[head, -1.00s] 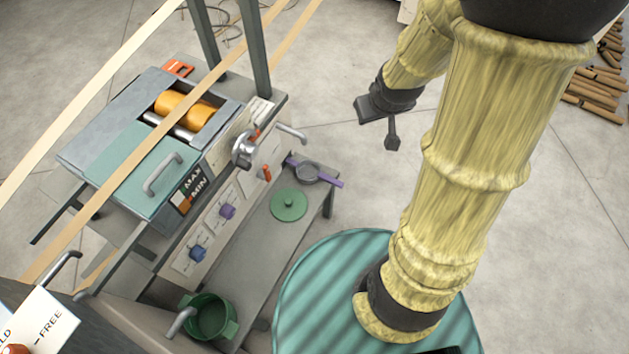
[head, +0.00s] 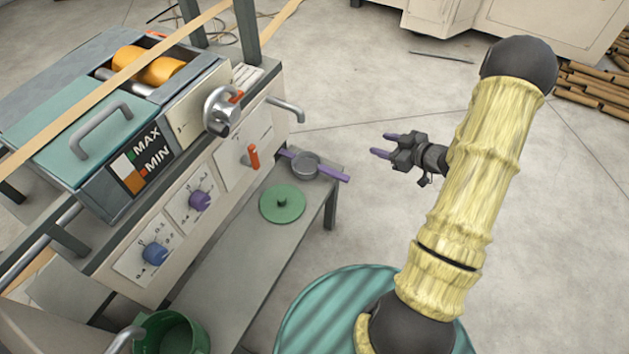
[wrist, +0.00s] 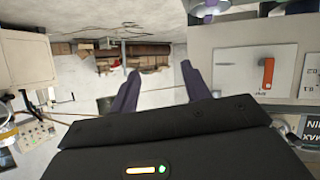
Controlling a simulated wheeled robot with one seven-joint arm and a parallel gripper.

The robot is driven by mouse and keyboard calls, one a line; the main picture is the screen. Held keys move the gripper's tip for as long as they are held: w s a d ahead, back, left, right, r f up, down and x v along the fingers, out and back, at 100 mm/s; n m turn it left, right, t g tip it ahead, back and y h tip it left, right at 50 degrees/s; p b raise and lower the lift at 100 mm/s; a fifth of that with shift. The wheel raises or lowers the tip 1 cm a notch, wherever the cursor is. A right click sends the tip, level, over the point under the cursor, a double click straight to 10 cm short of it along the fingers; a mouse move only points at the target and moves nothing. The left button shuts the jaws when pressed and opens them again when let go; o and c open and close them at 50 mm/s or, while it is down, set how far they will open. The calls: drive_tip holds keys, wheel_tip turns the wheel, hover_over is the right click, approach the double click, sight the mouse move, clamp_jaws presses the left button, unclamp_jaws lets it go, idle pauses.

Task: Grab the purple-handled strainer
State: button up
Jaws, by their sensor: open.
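The strainer (head: 306,166) has a small grey bowl and a purple handle on each side. It lies at the far right end of the low grey shelf (head: 222,262) in the head view. It is partly cut off at the top edge of the upside-down wrist view (wrist: 208,10). My gripper (head: 379,144) has purple fingers, open and empty, pointing left. It is in the air to the right of the strainer, apart from it. The spread fingers also show in the wrist view (wrist: 160,67).
A green lid (head: 282,204) lies on the shelf near the strainer. A green pot (head: 172,334) stands at the near end. The machine's panel (head: 225,165), with its red lever (head: 252,156) and grey pipe (head: 288,108), rises beside the shelf.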

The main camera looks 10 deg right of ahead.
drive_tip(key=s+f+y+b, duration=0.3)
drive_tip(key=s+f+b, duration=0.1)
drive_tip(key=f, duration=0.2)
drive_tip(key=s+d+f+n+y+b, duration=0.1)
drive_tip(key=s+f+y+b, duration=0.2)
drive_tip(key=f, duration=0.4)
drive_tip(key=shift+s+n+y+b, duration=0.35)
drive_tip(key=shift+s+b, duration=0.2)
drive_tip(key=shift+b, duration=0.3)
drive_tip(key=shift+f, duration=0.1)
drive_tip(key=b+x, duration=0.4)
drive_tip(key=x, duration=0.8)
drive_tip(key=shift+b, duration=0.35)
drive_tip(key=shift+w+a, duration=0.15)
drive_tip(key=shift+a, duration=0.05)
